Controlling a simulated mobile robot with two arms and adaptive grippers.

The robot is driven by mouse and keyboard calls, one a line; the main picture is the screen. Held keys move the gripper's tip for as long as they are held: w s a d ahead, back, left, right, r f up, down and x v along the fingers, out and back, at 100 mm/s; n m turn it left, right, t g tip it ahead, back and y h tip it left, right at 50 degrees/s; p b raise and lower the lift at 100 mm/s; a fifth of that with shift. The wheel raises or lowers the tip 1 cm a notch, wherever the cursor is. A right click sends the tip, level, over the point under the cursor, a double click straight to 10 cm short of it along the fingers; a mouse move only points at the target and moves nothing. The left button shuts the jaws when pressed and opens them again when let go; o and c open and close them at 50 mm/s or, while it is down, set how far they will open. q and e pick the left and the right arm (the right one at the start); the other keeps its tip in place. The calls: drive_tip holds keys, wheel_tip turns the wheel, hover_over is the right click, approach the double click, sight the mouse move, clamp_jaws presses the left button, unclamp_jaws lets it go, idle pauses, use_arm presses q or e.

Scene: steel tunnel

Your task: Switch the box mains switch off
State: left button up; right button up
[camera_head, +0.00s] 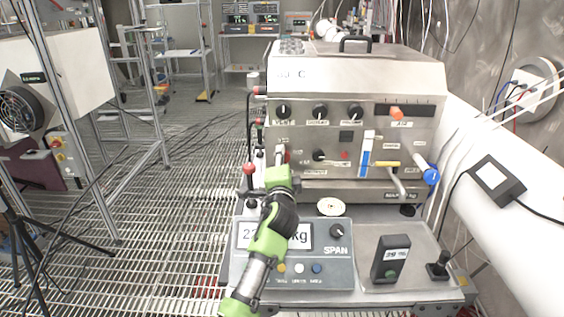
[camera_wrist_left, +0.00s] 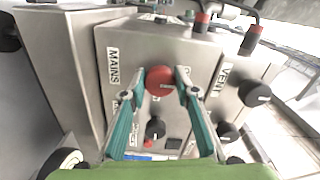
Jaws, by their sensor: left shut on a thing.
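The box (camera_head: 352,85) is a large grey metal machine with several black knobs on its front panel. The mains switch (camera_wrist_left: 159,80) is a round red knob beside a MAINS label (camera_wrist_left: 113,66) in the left wrist view. My left gripper (camera_head: 282,159) reaches the lower left of the box front and covers most of the switch in the head view. In the left wrist view its two teal fingers (camera_wrist_left: 160,86) are closed on either side of the red knob. My right gripper is in neither view.
Black knobs (camera_wrist_left: 155,128) sit close below and right of the switch. A scale with a display (camera_head: 330,262) and a small handheld meter (camera_head: 391,259) rest on the bench in front. A red-topped lever (camera_head: 249,168) stands left of the gripper.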

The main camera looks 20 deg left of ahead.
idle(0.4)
use_arm(q)
drive_tip(key=o, duration=1.1)
drive_tip(key=v, duration=1.2)
